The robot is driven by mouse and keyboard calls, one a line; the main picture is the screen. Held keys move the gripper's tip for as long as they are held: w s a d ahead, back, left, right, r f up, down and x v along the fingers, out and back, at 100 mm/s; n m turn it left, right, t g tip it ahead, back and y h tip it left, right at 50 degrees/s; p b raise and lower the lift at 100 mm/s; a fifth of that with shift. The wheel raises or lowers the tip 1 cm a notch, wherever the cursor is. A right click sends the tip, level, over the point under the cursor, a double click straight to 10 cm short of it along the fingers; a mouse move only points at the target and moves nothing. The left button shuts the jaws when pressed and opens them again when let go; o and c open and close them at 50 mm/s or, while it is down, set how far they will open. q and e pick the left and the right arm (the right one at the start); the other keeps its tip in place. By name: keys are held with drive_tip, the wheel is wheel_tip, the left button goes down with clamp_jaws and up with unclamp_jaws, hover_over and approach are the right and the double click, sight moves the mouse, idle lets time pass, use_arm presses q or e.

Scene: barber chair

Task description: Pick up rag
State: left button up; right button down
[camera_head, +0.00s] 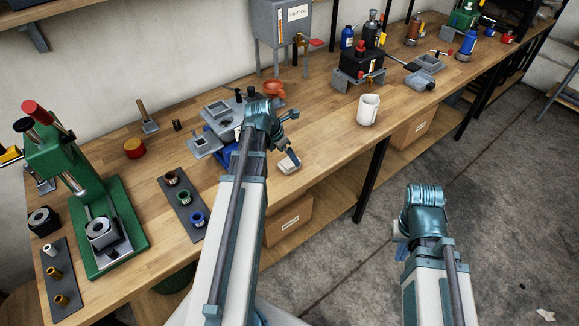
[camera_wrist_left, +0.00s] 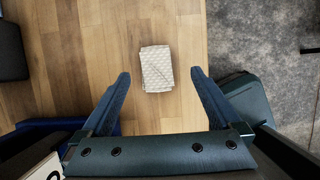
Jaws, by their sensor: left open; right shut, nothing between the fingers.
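The rag (camera_wrist_left: 156,68) is a small folded pale cloth with a fine pattern, lying flat on the wooden bench top. In the head view the rag (camera_head: 289,168) lies at the bench's front edge, partly covered by my left gripper. My left gripper (camera_wrist_left: 161,73) is open and empty above the rag; in the left wrist view the rag appears between the two fingertips, with a gap on each side. My right gripper (camera_head: 401,243) is shut and empty over the floor, off the bench, and mostly hidden by its wrist.
A grey fixture (camera_head: 218,107) and an orange part (camera_head: 275,89) stand behind my left wrist. A dark tray (camera_head: 184,206) with rings and a green press (camera_head: 103,225) are left. Boxes sit on the lower shelf.

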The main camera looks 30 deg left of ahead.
sight(289, 161)
use_arm(q)
drive_tip(key=b+x, duration=0.4)
drive_tip(key=x, duration=0.1)
drive_tip(key=shift+s+a+f+b, duration=0.2)
drive_tip(key=shift+a+f+b, duration=0.1)
drive_tip(key=shift+a+b, duration=0.15)
drive_tip(key=shift+r, duration=0.15)
use_arm(e)
wheel_tip(289, 161, down, 5)
drive_tip(key=shift+r, duration=0.1)
